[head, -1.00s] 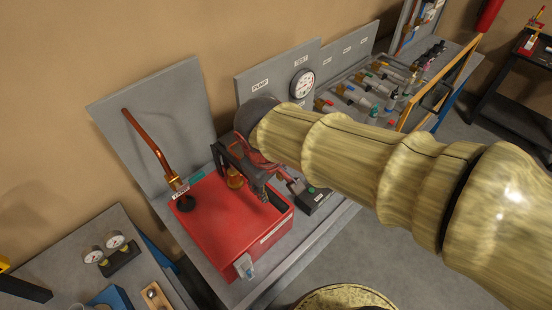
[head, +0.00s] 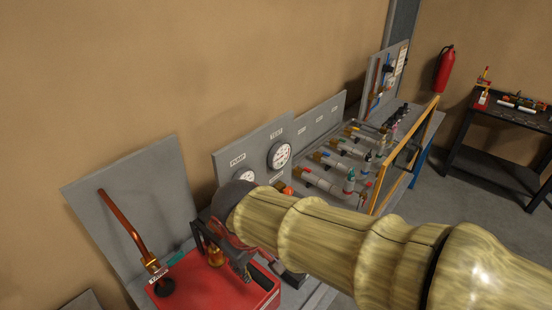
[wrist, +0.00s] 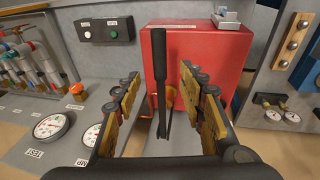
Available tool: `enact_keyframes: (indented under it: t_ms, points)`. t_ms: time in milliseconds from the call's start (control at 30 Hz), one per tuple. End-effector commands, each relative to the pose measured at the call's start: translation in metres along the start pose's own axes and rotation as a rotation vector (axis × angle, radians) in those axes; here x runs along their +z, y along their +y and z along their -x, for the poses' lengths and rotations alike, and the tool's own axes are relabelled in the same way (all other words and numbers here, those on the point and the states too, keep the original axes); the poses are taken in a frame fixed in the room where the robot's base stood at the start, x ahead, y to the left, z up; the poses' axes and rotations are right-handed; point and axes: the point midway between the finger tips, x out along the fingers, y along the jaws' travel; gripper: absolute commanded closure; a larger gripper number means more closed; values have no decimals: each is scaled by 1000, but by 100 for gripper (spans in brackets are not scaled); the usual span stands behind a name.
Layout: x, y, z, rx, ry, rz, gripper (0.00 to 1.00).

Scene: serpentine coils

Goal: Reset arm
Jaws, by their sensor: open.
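My gripper (wrist: 161,100) is open in the wrist view, with its two fingers spread apart. A black lever handle (wrist: 159,70) shows between the fingers in the picture, in front of a red box (wrist: 205,58); I cannot tell whether anything touches. In the head view my arm reaches in from the right, and my gripper (head: 232,255) is above the red box (head: 210,287). The gripper's far side is partly hidden by my arm.
A copper pipe (head: 125,230) rises at the box's left by a grey panel. Gauges (head: 279,155) and a bench with several pipe fittings (head: 345,155) lie to the right. A yellow frame (head: 405,150) edges that bench. A red extinguisher (head: 444,70) hangs on the far wall.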

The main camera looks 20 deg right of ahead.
Motion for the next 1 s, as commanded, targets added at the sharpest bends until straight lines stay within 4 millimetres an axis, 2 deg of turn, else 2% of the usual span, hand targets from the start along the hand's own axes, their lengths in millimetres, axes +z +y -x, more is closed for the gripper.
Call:
enact_keyframes:
  t_ms: [133,267,367,700,833,1000]
  points:
    - [0,-2,-1,-5,1,-6,60]
    - [17,-13,-6,-37,-11,-30,60]
    - [42,-15,-16,-62,14,-104,60]
    - [119,4,-64,-71,142,-398,60]
    - [144,13,-82,-50,196,-498,60]
    - [163,26,-93,-8,249,-583,60]
